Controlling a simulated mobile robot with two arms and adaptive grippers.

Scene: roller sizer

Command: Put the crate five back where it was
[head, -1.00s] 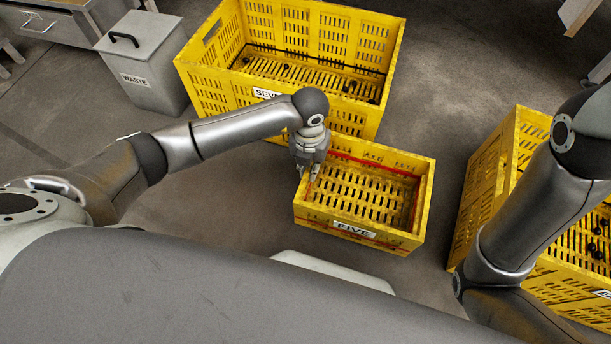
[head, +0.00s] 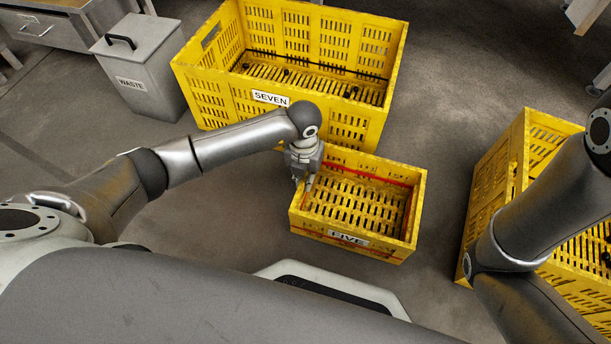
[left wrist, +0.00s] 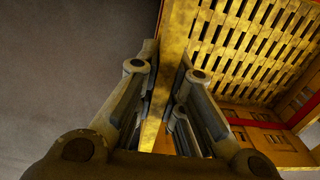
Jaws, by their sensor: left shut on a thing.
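Crate five is a small yellow slatted crate (head: 345,240) with a red line round its inside and a FIVE label on its near side. It looks empty and about level; I cannot tell whether it touches the floor. My left gripper (head: 307,180) is shut on its left wall. In the left wrist view the fingers (left wrist: 165,80) stand on either side of the crate's yellow wall (left wrist: 180,30), with the slatted bottom to the right. My right arm shows at the right edge, but its gripper is out of view.
A larger yellow crate labelled SEVEN (head: 190,85) stands just behind crate five, with small dark pieces in it. Another yellow crate (head: 490,190) stands at the right, partly behind my right arm. A grey waste bin (head: 150,75) is at the upper left. Bare floor lies between the crates.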

